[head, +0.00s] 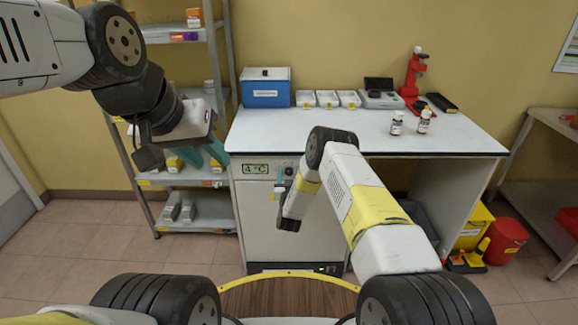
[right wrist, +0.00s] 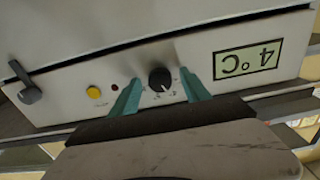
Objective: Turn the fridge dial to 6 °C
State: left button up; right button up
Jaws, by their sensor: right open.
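The white fridge (head: 300,236) stands under the left part of the bench. Its display (head: 255,169) reads 4 °C and shows upside down in the right wrist view (right wrist: 247,60). The black dial (right wrist: 160,79) with a white mark sits beside the display on the front panel. My right gripper (right wrist: 159,77) is open, with one teal finger on each side of the dial; I cannot tell whether they touch it. In the head view, my right gripper (head: 281,181) is at the panel. My left gripper (head: 207,154) is open and empty, left of the fridge by the shelves.
A yellow button (right wrist: 94,92) and a black handle (right wrist: 28,90) are on the fridge front. A shelf rack (head: 190,182) stands to the left.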

grip_shut()
jog(key=shift+m, duration=0.4)
jog(key=m, duration=0.3)
jog(key=shift+m, duration=2.5)
grip_release()
